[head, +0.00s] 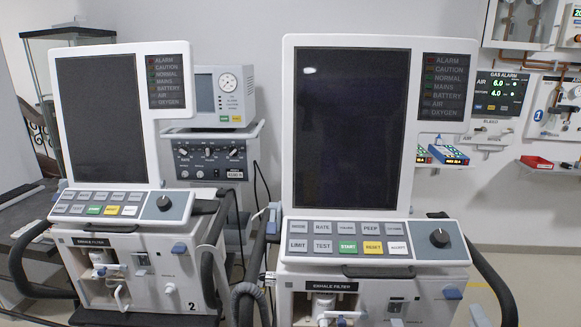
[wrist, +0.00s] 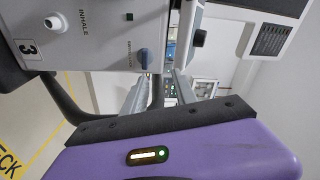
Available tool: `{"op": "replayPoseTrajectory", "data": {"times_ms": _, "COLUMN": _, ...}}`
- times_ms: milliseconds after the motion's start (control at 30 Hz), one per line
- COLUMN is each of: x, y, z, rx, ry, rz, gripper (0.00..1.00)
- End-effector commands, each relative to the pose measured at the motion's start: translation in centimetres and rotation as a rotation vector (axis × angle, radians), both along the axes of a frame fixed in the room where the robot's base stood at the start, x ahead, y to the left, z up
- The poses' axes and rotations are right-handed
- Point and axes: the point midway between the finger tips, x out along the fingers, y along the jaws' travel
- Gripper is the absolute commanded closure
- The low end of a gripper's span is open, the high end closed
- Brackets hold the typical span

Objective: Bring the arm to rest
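In the wrist view my gripper (wrist: 159,82) shows as a purple body with a dark bar and a small lit indicator. Two pale grey fingers stand apart beyond the bar, with a gap between them. I see no thing held in the gap; a dark curved handle or hose shows behind it. The front of a ventilator marked 3 (wrist: 90,38) lies close beyond the fingers, turned sideways in this view. My arm and gripper do not show in the head view.
In the head view a ventilator with a dark screen (head: 350,130) stands at centre right. Ventilator 2 (head: 130,270) stands to its left, with a smaller unit (head: 219,95) behind. A gas alarm panel (head: 500,93) and red tray (head: 536,162) are on the right wall. Yellow floor marking (wrist: 12,163) shows.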

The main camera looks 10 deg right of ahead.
Motion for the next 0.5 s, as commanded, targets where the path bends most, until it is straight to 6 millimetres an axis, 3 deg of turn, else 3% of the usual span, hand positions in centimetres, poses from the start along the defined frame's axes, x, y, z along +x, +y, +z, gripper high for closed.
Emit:
{"op": "replayPoseTrajectory", "data": {"times_ms": 267, "x": -6.7, "y": 4.5, "z": -1.0, "rx": -0.457, "ry": 0.152, "rz": -0.063, "gripper": 0.66}}
{"op": "replayPoseTrajectory", "data": {"times_ms": 500, "x": -13.8, "y": 10.8, "z": -1.6, "rx": -0.82, "ry": 0.272, "rz": -0.018, "gripper": 0.66}}
